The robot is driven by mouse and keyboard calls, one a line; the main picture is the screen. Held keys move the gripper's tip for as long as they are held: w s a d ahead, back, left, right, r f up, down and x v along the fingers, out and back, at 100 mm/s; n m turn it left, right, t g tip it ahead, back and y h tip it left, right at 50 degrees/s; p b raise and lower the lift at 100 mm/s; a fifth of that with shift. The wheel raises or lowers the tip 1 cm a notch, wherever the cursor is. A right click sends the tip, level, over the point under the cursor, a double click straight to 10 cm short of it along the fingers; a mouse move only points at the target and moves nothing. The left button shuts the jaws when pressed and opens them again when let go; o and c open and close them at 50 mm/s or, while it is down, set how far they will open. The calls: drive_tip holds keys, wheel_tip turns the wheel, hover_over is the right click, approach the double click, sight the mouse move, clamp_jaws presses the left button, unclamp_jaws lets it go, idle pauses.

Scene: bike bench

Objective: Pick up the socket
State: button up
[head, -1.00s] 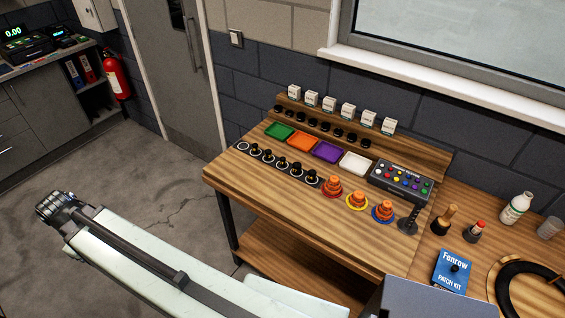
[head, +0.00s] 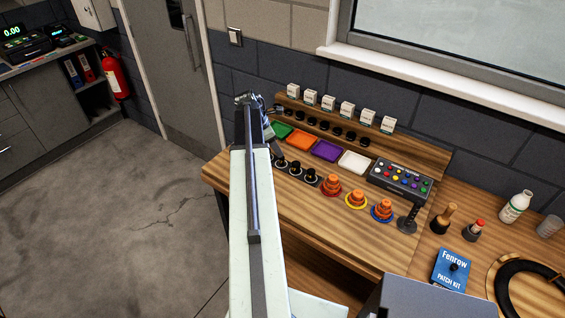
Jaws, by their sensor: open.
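Several small black pieces stand in a row on white-ringed spots; the ones I see are right of my arm, such as this black piece (head: 312,175). More small black pieces (head: 337,132) line the step below the white boxes. Which one is the socket I cannot tell at this size. My gripper (head: 272,140) is at the far end of my arm, above the bench's left part, near the green tray. It is open, small and partly hidden behind the arm; I see nothing held in it. My arm hides the left end of the ringed row.
The wooden bench (head: 335,235) has green (head: 281,130), orange (head: 299,141), purple (head: 326,150) and white (head: 355,162) trays. Orange stepped cones (head: 331,186), a button box (head: 402,178) and a black stand (head: 408,220) are to the right. The front strip is clear.

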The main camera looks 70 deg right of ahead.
sight(282, 158)
drive_tip(key=b+x, duration=0.6)
drive_tip(key=x, duration=0.1)
drive_tip(key=shift+s+a+f, duration=0.1)
drive_tip(key=shift+a+f, duration=0.1)
drive_tip(key=shift+r, duration=0.2)
clamp_jaws()
